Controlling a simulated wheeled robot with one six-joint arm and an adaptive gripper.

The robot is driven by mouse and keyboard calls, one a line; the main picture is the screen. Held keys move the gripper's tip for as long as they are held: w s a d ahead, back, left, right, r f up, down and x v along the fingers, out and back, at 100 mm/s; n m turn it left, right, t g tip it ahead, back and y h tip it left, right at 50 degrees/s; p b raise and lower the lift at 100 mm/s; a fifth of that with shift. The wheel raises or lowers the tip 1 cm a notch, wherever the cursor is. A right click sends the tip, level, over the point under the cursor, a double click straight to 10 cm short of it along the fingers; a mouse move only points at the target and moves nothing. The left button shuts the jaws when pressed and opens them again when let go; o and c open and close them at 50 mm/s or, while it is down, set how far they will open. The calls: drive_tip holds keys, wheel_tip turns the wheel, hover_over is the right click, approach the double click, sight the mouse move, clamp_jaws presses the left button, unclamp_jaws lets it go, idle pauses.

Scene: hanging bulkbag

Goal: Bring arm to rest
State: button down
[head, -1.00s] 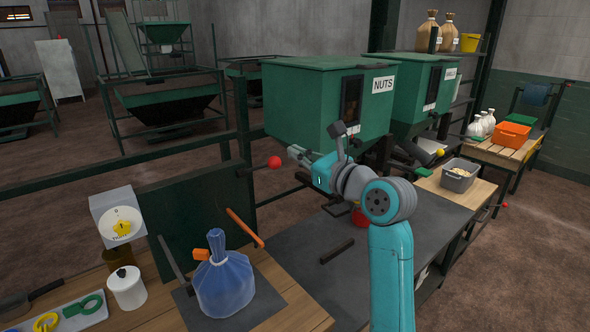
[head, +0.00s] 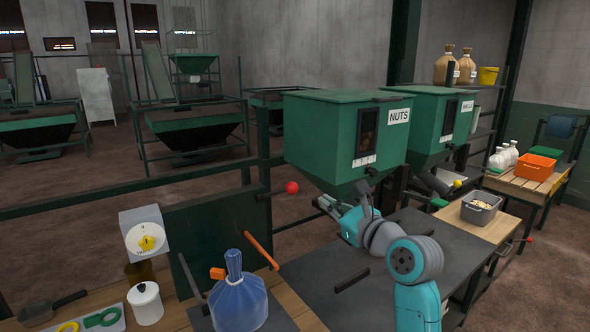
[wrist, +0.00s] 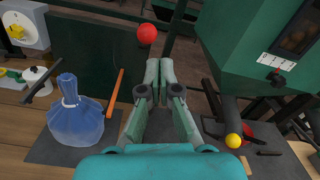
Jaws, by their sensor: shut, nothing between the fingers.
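My gripper (head: 327,204) is shut and empty, held in the air in front of the green NUTS hopper (head: 330,140). In the wrist view its two fingers (wrist: 160,72) lie together, pointing forward toward a dark green panel. The red ball knob (head: 292,187) is just left of the fingertips in the head view; it also shows beyond them in the wrist view (wrist: 147,33). My teal arm reaches up from the lower right over the grey worktop.
A tied blue bag (head: 238,300) stands on a dark mat at the lower left, beside an orange bar (head: 262,250) and a dial scale (head: 144,232). A grey bin (head: 481,208) stands on the right bench. A dark bar (head: 352,280) lies on the grey worktop (head: 420,230).

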drive_tip(key=s+d+f+n+h, duration=0.2)
drive_tip(key=s+f, duration=0.3)
drive_tip(key=f, duration=0.6)
drive_tip(key=s+d+f+n+h, duration=0.15)
drive_tip(key=s+f, duration=0.25)
drive_tip(key=f, duration=0.6)
drive_tip(key=s+d+f+n+h, duration=0.35)
drive_tip(key=s+f+n, duration=0.25)
drive_tip(key=s+f, duration=0.8)
drive_tip(key=s+r+n+h, duration=0.1)
drive_tip(key=s+n, duration=0.7)
drive_tip(key=s, duration=1)
drive_tip(key=s+d+r+n+h, duration=0.1)
drive_tip(key=s+n, duration=0.8)
drive_tip(key=s, duration=0.9)
drive_tip(key=shift+d+r+g, duration=0.2)
drive_tip(key=shift+r+g, duration=0.1)
